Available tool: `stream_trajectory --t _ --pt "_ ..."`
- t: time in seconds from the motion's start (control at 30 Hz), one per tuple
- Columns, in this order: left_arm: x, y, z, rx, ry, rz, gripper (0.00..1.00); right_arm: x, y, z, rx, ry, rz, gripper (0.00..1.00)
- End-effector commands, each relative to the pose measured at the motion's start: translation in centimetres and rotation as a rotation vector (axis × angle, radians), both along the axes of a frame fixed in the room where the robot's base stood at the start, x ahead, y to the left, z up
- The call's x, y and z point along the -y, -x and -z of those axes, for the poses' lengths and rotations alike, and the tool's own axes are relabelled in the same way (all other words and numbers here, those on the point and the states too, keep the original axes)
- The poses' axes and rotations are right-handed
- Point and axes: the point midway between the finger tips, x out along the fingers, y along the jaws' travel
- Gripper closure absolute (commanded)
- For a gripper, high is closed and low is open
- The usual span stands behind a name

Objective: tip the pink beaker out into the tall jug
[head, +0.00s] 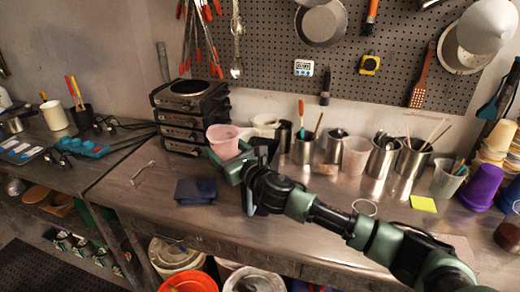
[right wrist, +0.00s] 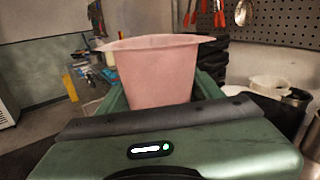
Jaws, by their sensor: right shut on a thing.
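The pink beaker (head: 222,146) is in my right gripper (head: 236,163), which is shut on it above the bench, left of the middle of the head view. In the right wrist view the beaker (right wrist: 157,78) stands nearly upright between the green fingers, its wide rim up. Its inside is not clearly visible. I cannot tell for certain which vessel is the tall jug. A narrow pale bluish strip (head: 250,198) shows just below the gripper, mostly hidden by my arm. My left gripper is not in view.
Stacked dark hotplates (head: 190,103) stand behind the beaker. Several metal canisters (head: 380,158) with utensils line the back wall. A dark blue folded item (head: 196,190) lies on the bench (head: 150,205). A purple cup (head: 482,187) is at the far right. Bare bench lies left of the blue item.

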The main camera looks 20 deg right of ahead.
Motion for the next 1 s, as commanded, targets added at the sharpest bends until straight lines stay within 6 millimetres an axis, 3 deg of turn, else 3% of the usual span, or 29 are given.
stream_trajectory --t 0.37,0.57,0.9,1.0 --pt "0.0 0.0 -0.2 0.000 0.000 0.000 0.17 0.4 -0.2 -0.6 -0.037 -0.080 0.002 0.79" --pt "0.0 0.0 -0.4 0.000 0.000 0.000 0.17 0.9 -0.4 -1.0 -0.081 -0.171 0.002 0.79" --pt "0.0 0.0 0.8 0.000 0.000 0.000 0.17 1.8 -0.9 -0.2 -0.156 -0.325 0.002 0.79" --pt "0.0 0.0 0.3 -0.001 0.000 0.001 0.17 2.1 -1.0 -0.9 -0.177 -0.369 0.002 0.79"
